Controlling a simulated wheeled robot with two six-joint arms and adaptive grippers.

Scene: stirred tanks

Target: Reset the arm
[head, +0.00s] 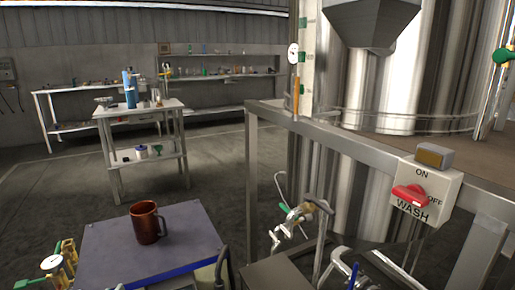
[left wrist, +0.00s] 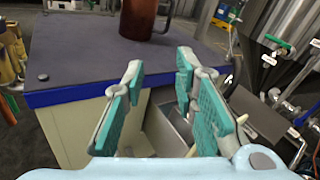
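My left gripper (left wrist: 161,72) shows in the left wrist view, with its teal-padded fingers spread apart and nothing between them. It points toward a dark-topped table (left wrist: 75,60) with a blue front edge. A reddish-brown mug (left wrist: 138,18) stands on that table beyond the fingertips, apart from them. In the head view the mug (head: 146,223) stands upright on the table (head: 190,240) at the lower left, its handle to the right. Neither gripper can be made out in the head view. My right gripper is in neither view.
A metal frame (head: 350,150) around a large steel tank (head: 385,90) fills the right side. It carries a wash switch box (head: 425,188) with a red knob. Pipes and valves (head: 300,215) stand right of the table. A white workbench (head: 140,108) is farther back, with open floor before it.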

